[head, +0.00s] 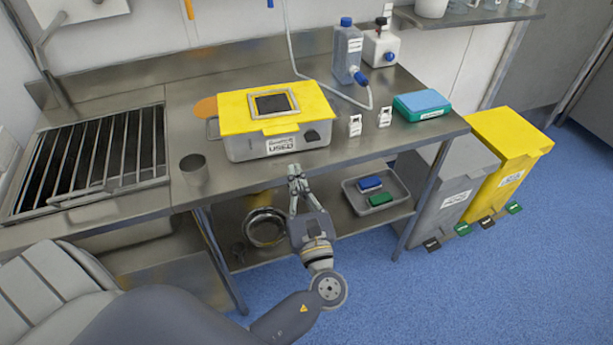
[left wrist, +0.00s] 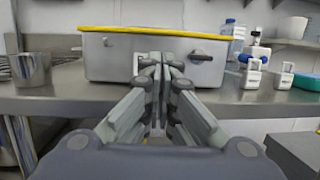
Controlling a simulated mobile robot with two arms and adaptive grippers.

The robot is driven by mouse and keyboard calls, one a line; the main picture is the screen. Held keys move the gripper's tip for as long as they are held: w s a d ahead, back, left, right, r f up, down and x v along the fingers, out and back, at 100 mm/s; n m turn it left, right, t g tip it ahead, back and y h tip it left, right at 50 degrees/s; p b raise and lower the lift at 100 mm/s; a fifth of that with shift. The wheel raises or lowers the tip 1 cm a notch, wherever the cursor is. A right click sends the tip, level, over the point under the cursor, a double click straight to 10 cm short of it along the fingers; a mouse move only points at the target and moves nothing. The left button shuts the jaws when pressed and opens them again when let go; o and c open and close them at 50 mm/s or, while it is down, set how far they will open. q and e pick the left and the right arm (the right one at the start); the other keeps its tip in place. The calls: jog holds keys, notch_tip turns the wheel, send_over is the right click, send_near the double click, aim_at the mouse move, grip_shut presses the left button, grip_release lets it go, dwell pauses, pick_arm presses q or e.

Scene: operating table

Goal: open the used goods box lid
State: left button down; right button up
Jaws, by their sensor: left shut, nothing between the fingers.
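The used goods box (head: 245,144) is a grey metal box on the steel table, with a white label on its front. Its yellow lid (head: 234,112) lies flat on top and looks closed, with a dark framed panel in its middle. In the left wrist view the box front (left wrist: 110,62) stands straight ahead, with the lid's yellow edge (left wrist: 125,30) above. My left gripper (head: 294,170) is shut and empty, in front of the box near the table's front edge. Its fingers (left wrist: 162,62) hide part of the box front. My right gripper is not in view.
A metal cup (head: 194,170) stands left of the box on the steel table (head: 350,153). A tray (head: 385,205) sits on the shelf below.

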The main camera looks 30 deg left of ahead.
pick_arm(q)
jog(key=x, duration=0.7)
jog(key=shift+w+a, duration=0.25)
jog(key=shift+a, duration=0.1)
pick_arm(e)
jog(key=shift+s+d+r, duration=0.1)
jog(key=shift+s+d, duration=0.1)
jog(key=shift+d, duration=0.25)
